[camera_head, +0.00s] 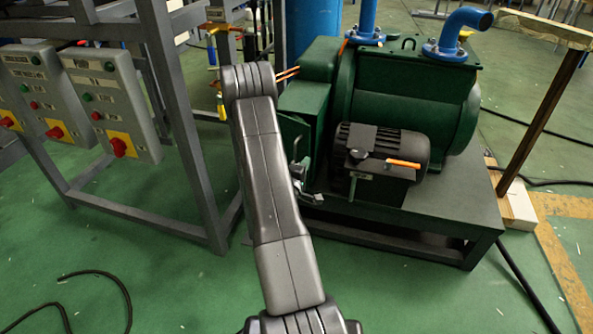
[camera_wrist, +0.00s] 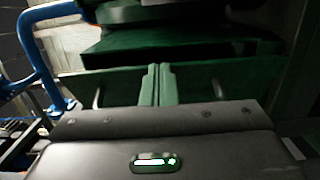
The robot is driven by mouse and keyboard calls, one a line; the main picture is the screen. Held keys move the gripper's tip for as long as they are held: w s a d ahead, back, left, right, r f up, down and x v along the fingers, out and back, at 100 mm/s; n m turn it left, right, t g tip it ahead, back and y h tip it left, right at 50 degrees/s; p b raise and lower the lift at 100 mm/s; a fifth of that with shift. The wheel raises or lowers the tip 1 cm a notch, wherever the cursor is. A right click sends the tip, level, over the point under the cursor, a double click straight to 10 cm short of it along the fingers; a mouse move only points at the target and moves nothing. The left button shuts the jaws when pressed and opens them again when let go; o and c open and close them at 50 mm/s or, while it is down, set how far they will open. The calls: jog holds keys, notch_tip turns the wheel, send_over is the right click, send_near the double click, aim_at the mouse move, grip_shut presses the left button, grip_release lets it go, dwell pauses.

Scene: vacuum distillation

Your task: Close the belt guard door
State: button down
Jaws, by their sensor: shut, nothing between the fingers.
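The green belt guard (camera_head: 303,108) is on the left end of the green pump, just right of my arm in the head view. A narrow green panel (camera_head: 291,132) at its lower front looks like the door and seems to stand out at an angle; my arm hides part of it. In the wrist view my gripper (camera_wrist: 158,72) is shut and empty, its fingers meeting at the middle. A dark green surface (camera_wrist: 180,45) lies just beyond them. I cannot tell whether they touch it.
A black motor (camera_head: 385,150) sits on the pump's dark base (camera_head: 440,212). Grey control boxes (camera_head: 112,95) hang on a metal frame (camera_head: 165,90) close on the left. Blue pipes (camera_head: 465,25) rise behind. Open green floor (camera_head: 150,275) lies in front, with a black cable (camera_head: 105,275).

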jog(key=shift+w+d, duration=0.6)
jog(key=shift+w, duration=0.05)
jog(key=shift+w+d, duration=0.25)
jog(key=shift+w, duration=0.1)
dwell(1.5)
